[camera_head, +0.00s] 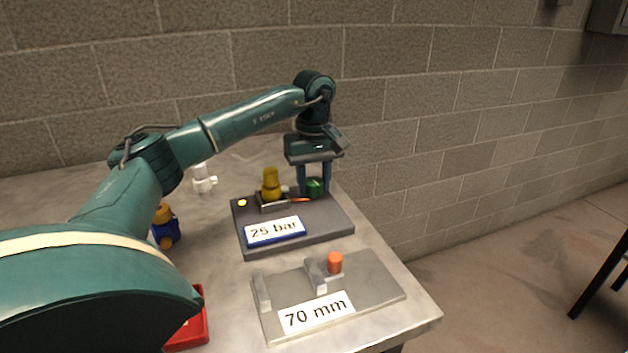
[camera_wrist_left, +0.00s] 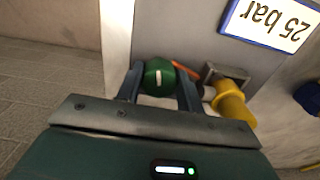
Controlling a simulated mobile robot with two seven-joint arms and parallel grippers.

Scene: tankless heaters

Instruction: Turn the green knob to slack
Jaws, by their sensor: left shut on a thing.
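The green knob (camera_head: 315,187) sits at the back right of a dark grey panel (camera_head: 300,222) labelled "25 bar". My left gripper (camera_head: 314,190) comes down from above with one finger on each side of the knob and is shut on it. In the left wrist view the green knob (camera_wrist_left: 158,77) shows a white mark on its face and lies between the fingers of my left gripper (camera_wrist_left: 160,85). An orange pointer (camera_head: 299,200) lies beside the knob. My right gripper is not in view.
A yellow fitting (camera_head: 270,184) stands just left of the knob on the same panel. In front is a grey plate (camera_head: 370,290) labelled "70 mm" with an orange knob (camera_head: 335,262). A white fitting (camera_head: 203,180), a blue and orange part (camera_head: 165,228) and a red tray (camera_head: 204,325) lie left.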

